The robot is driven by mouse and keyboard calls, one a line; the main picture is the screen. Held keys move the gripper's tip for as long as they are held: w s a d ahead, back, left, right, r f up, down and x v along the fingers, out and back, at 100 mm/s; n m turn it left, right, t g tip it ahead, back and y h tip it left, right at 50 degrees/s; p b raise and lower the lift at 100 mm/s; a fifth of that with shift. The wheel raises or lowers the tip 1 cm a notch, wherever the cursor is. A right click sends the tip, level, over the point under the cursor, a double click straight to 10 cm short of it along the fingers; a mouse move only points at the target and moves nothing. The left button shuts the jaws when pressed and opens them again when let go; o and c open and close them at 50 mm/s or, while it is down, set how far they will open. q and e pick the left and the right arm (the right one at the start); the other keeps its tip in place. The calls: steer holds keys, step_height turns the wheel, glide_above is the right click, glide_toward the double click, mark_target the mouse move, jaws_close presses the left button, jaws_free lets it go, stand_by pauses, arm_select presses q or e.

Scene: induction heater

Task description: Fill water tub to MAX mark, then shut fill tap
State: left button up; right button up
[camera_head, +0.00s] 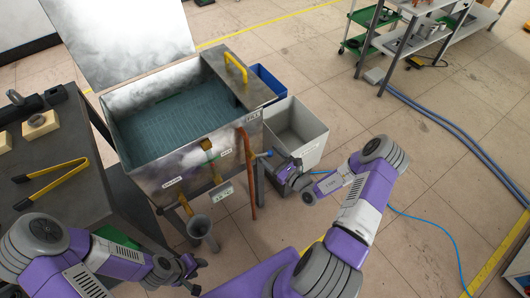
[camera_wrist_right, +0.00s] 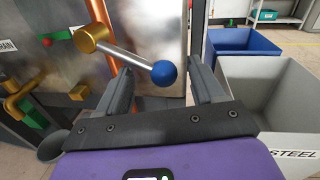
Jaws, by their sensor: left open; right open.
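The metal water tub (camera_head: 150,175) stands in the middle of the head view, with dark bluish water (camera_head: 175,115) inside. The water surface lies below the rim; a MAX mark cannot be read clearly. A copper pipe (camera_head: 249,175) runs up the tub's right front corner. The tap lever, with a brass hub (camera_wrist_right: 92,37) and a blue ball knob (camera_wrist_right: 165,74), slants down to the right in the wrist view. My right gripper (camera_head: 279,168) is open, its fingers on either side of the knob; contact cannot be told. My left gripper (camera_head: 191,272) is open and empty, low in front of the tub.
A grey bin (camera_head: 310,130) and a blue bin (camera_head: 268,84) stand right of the tub. Blue hoses (camera_head: 440,118) cross the floor at right.

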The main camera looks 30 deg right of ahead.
mark_target(270, 155)
steer(key=shift+b+x, duration=0.3)
steer(key=shift+x, duration=1.35)
steer(key=shift+c, duration=0.5)
jaws_close()
